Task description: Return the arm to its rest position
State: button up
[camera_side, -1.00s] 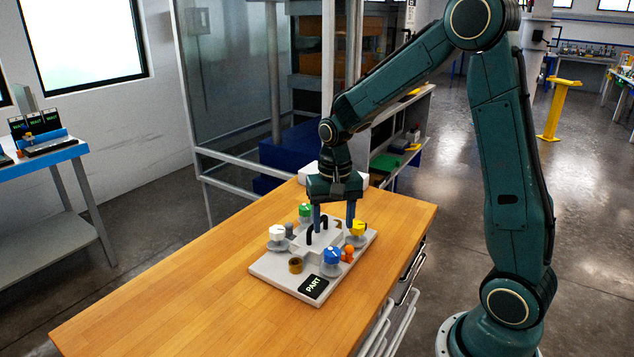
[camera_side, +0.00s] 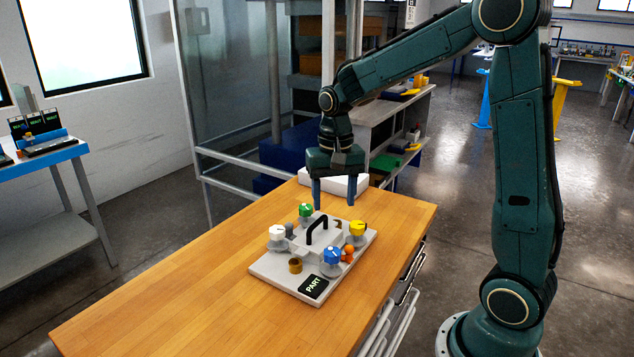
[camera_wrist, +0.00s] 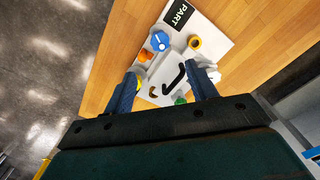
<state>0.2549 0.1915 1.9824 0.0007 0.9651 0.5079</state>
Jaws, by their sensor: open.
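My gripper (camera_side: 334,193) is open and empty. Its two blue fingers point down above the far side of the grey fixture plate (camera_side: 277,276), clear of the black handle (camera_side: 317,227) on the plate's raised block. In the wrist view, the open fingers (camera_wrist: 164,86) stand either side of the black handle (camera_wrist: 175,77) in the picture. The plate carries a white knob (camera_side: 277,232), a green knob (camera_side: 305,209), a yellow knob (camera_side: 357,228) and a blue knob (camera_side: 332,255). In the wrist view the fingers partly cover the white and yellow knobs.
The plate also bears a brass ring (camera_side: 295,265), an orange ball-like piece (camera_side: 348,253) and a black PART label (camera_side: 313,287). It lies on the wooden bench (camera_side: 180,300). A white box (camera_side: 345,186) stands at the bench's far end. The bench's near left is clear.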

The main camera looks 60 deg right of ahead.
jog(key=shift+r, duration=0.1)
jog(key=s+a+r+n+t, duration=0.2)
jog(key=s+a+r+n, duration=0.2)
jog(key=s, duration=0.5)
jog(key=s+a+r+n+t, duration=0.3)
jog(key=s+a+r+n, duration=0.1)
jog(key=s, duration=0.5)
jog(key=shift+s+a+n+t, duration=0.15)
jog(key=shift+a+n+t, duration=0.2)
jog(key=shift+a, duration=0.35)
